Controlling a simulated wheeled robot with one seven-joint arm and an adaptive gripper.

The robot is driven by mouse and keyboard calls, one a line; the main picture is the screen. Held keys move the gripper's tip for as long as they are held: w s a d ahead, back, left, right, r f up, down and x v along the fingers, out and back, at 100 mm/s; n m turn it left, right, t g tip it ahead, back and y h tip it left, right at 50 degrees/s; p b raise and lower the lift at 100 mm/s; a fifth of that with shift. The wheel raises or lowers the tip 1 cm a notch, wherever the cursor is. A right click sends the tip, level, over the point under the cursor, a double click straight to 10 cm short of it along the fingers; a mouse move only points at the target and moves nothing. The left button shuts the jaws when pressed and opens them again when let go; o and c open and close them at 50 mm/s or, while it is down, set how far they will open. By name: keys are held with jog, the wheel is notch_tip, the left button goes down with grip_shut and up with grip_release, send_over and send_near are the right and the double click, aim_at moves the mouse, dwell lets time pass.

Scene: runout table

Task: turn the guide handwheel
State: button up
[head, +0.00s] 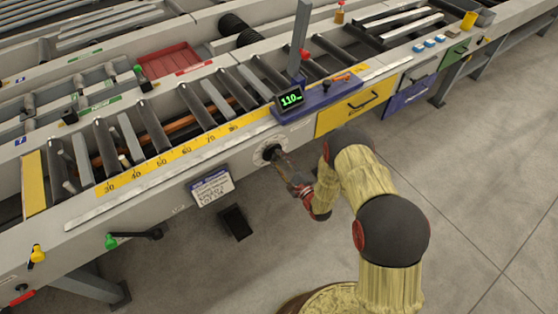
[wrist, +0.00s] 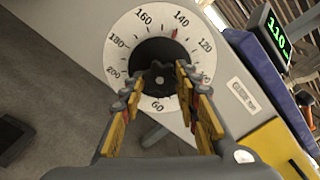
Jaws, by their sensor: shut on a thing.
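The guide handwheel is a dark lobed knob (wrist: 157,78) in the middle of a white numbered dial (wrist: 124,40) in the wrist view. A red mark shows on the dial near 140. In the head view the handwheel (head: 271,152) sits on the front of the table frame, below the yellow scale. My gripper (wrist: 158,88) reaches straight at the dial, a finger on each side of the knob, shut on it. In the head view my gripper (head: 283,165) meets the handwheel; the exact finger contact is too small to tell there.
A written card (head: 212,187) hangs left of the handwheel. A yellow drawer (head: 352,106) is to its right.

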jog(key=shift+f, duration=0.1)
jog(key=o, duration=1.2)
jog(key=shift+c, duration=0.2)
jog(key=v, duration=1.2)
